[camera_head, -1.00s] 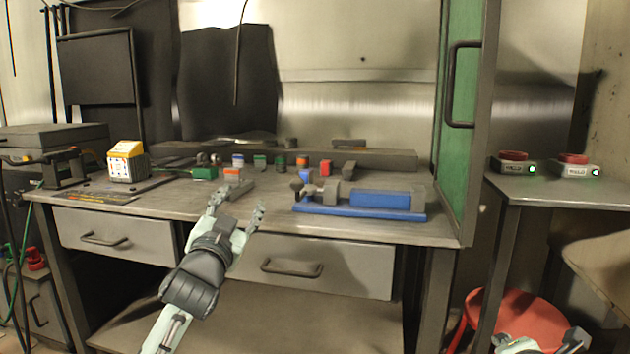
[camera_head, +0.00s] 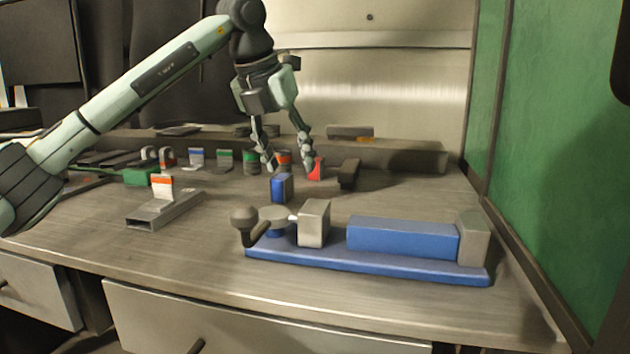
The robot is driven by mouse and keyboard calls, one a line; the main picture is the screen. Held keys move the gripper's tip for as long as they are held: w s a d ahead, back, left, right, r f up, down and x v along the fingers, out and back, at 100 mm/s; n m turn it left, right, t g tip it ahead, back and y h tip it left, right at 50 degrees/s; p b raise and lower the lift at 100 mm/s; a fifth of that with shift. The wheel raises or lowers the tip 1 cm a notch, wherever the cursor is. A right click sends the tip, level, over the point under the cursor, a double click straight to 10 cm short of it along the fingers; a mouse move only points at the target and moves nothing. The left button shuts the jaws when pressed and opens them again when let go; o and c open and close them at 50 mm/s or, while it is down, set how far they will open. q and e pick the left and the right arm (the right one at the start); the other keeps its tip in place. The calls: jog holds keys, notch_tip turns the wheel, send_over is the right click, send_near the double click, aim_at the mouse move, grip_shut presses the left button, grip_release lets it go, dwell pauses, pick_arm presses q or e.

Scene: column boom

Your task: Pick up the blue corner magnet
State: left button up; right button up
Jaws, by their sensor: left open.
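A small blue block with a grey side (camera_head: 281,188), which looks like the blue corner magnet, stands upright on the workbench near the middle. My left gripper (camera_head: 287,167) points down with its fingers spread, empty between them as far as I can see. Its fingertips appear just above and behind the blue block, apart from it. The right fingertip is close to a red wedge-shaped piece (camera_head: 317,169); I cannot tell if they touch. My right gripper is not in view.
A blue vise (camera_head: 400,238) lies in front of the block to the right. A grey channel (camera_head: 170,213) with an orange-and-white piece is at left. Several small coloured pieces line the back. A green panel (camera_head: 560,150) borders the right. Bare bench lies front left.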

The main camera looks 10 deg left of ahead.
aim_at(281, 176)
pick_arm(q)
jog(key=a, duration=0.1)
jog(key=a+y, duration=0.1)
jog(key=w+a, duration=0.1)
jog(key=shift+a+f+n+y, duration=0.1)
jog(key=shift+f+n+y, duration=0.2)
jog(key=shift+n, duration=0.1)
jog(key=shift+w+f, duration=0.2)
jog(key=shift+f, duration=0.35)
jog(key=x, duration=0.4)
jog(key=shift+w+d+f, duration=0.25)
jog(key=shift+w+f, duration=0.05)
jog(key=shift+w, duration=0.05)
jog(key=shift+r, duration=0.1)
grip_shut()
